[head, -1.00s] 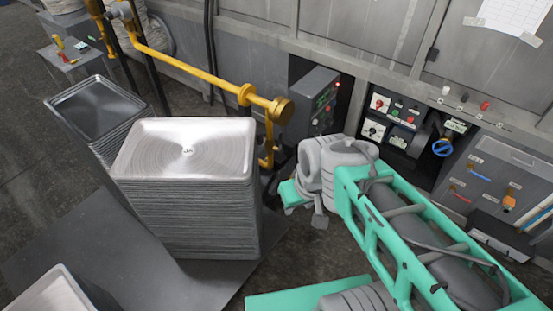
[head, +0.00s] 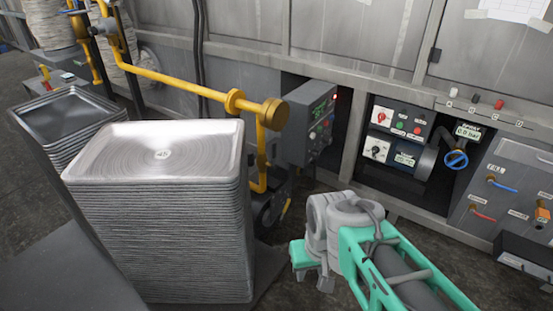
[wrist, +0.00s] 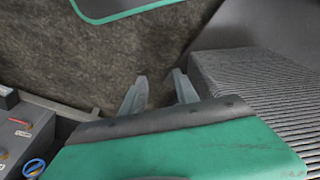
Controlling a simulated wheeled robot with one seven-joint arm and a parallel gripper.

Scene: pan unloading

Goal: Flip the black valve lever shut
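I cannot pick out a black valve lever for certain. A small grey-blue valve body (head: 104,27) sits on the yellow pipe (head: 165,69) at the top left of the head view, with a dark bar near it too small to read. At the right, a blue lever (head: 502,186) and a red lever (head: 483,215) are mounted on a grey panel. My gripper (head: 313,277) hangs in front of the machine, right of the tray stack, well apart from all of these. In the wrist view its two fingers (wrist: 160,92) are spread with nothing between them.
A tall stack of metal trays (head: 225,250) stands left of my gripper, with a second stack (head: 85,107) behind it. A grey control box (head: 308,120) juts out behind my gripper. A blue handwheel (head: 456,159) is in the recess at the right.

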